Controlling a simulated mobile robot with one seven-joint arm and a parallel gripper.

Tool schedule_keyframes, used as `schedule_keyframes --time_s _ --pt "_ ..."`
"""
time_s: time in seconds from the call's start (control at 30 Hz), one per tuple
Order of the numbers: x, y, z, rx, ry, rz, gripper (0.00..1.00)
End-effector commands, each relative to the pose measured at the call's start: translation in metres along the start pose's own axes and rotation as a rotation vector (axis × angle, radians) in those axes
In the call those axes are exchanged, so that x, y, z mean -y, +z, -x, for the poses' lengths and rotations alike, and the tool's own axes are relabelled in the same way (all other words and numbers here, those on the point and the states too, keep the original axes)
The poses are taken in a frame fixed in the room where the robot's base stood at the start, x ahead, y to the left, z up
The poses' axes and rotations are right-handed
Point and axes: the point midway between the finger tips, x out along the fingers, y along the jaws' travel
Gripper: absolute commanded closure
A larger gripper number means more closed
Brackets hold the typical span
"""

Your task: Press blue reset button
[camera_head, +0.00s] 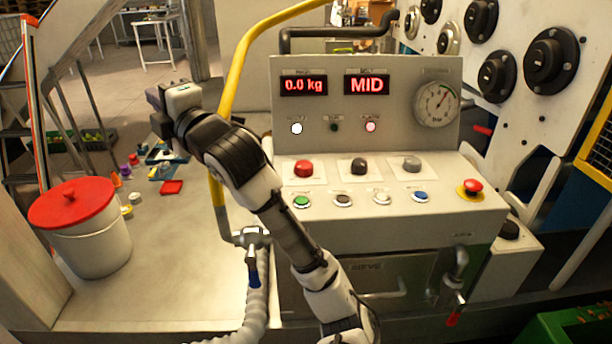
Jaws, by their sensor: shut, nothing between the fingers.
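The blue button (420,196) is a small round button with a pale ring. It is at the right end of the lower row on the sloped face of the control panel (450,215). My gripper (157,112) is at the upper left, raised over the floor area, well to the left of the panel and apart from it. It points away to the left and looks shut and empty, though its fingertips are small and dark here. My arm rises in front of the panel's left edge and hides part of it. Nothing covers the blue button.
Green (301,201), black and white buttons share the lower row, with red, black and grey knobs above. A red mushroom button (472,187) is at right. A yellow pipe (240,85) rises behind my arm. A red-lidded bucket (85,235) stands at left. Displays read 0.0 kg and MID.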

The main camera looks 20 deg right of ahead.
Motion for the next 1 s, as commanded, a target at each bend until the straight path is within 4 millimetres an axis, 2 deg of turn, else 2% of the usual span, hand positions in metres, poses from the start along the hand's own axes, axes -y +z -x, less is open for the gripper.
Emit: schedule_keyframes --time_s 0.03,0.2,0.37,0.5,0.57,0.7,0.9,1.0 --pt "-0.001 0.028 0.009 0.047 -0.048 0.047 1.00" --pt "0.006 0.103 0.047 0.161 -0.226 0.192 1.00" --pt "0.009 0.166 0.096 0.242 -0.402 0.304 1.00" --pt "0.009 0.212 0.149 0.292 -0.559 0.380 1.00" --pt "0.009 0.229 0.173 0.309 -0.627 0.406 1.00" --pt "0.006 0.262 0.235 0.333 -0.784 0.454 1.00" --pt "-0.002 0.289 0.320 0.334 -0.978 0.489 1.00" --pt "-0.005 0.294 0.351 0.326 -1.046 0.494 1.00"
